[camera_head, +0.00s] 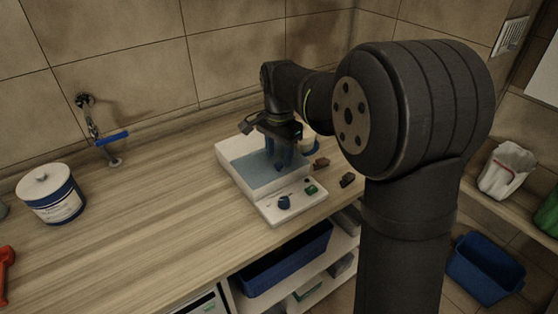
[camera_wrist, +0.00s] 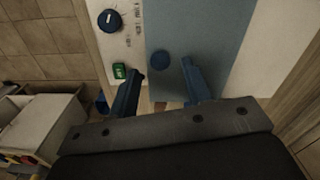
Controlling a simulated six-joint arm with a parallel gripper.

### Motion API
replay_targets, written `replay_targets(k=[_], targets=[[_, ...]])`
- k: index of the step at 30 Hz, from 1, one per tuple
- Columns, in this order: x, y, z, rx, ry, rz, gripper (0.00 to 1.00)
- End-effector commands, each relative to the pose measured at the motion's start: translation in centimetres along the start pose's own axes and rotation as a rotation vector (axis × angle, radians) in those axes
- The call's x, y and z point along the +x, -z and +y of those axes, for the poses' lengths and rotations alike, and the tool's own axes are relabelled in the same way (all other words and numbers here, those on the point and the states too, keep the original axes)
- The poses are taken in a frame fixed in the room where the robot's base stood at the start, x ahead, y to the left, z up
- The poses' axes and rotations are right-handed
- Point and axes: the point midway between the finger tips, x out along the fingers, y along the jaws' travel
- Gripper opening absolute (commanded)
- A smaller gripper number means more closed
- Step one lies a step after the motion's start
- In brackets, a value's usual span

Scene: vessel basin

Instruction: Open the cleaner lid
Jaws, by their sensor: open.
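The cleaner (camera_head: 230,153) is a white box on the wooden counter, with a sloped front panel. Its flat blue-grey lid (camera_head: 255,171) lies closed on top; the lid also fills the middle of the wrist view (camera_wrist: 210,30). A small round blue knob (camera_wrist: 160,60) sits on the lid near the panel side. My gripper (camera_head: 280,158) is over the lid, pointing down. In the wrist view my gripper (camera_wrist: 161,73) is open and empty, its two blue fingers apart with the knob between and just beyond their tips. Whether they touch it I cannot tell.
The panel has a blue dial (camera_head: 284,202) and a green switch (camera_head: 311,189). Small dark brown blocks (camera_head: 321,163) lie right of the cleaner. A white-and-blue tub (camera_head: 52,195) and a tap (camera_head: 95,130) are at left. The counter between is clear.

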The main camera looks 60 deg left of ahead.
Motion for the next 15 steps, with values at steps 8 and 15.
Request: replay_targets(k=[8, 15], targets=[[2.8, 0.0, 0.0, 0.0, 0.0, 0.0, 0.45], [2.9, 0.0, 0.0, 0.0, 0.001, 0.001, 0.45]])
